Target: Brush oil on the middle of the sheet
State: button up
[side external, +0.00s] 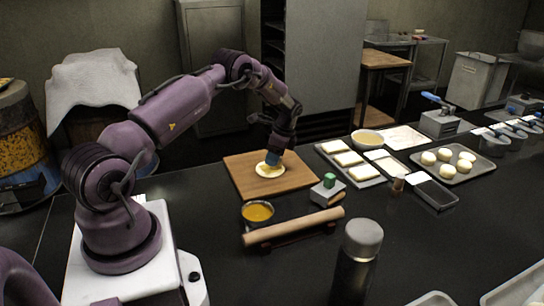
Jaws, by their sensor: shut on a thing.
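A round pale dough sheet (264,172) lies on the wooden board (244,181) in front of my arm. A small metal bowl of orange-yellow oil (257,211) stands on the black counter, just off the board's near edge.
A rolling pin (293,226) rests on a stand near the bowl. A green-knobbed tool (328,190) is right of the board. A tray with pale slabs (372,180), a cream bowl (367,139) and a dough-ball tray (480,171) lie farther right. A dark bottle (354,270) stands in front.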

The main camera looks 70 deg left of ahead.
jog(key=shift+s+d, duration=0.15)
jog(key=shift+s, duration=1.85)
notch_tip(320, 180, up, 6)
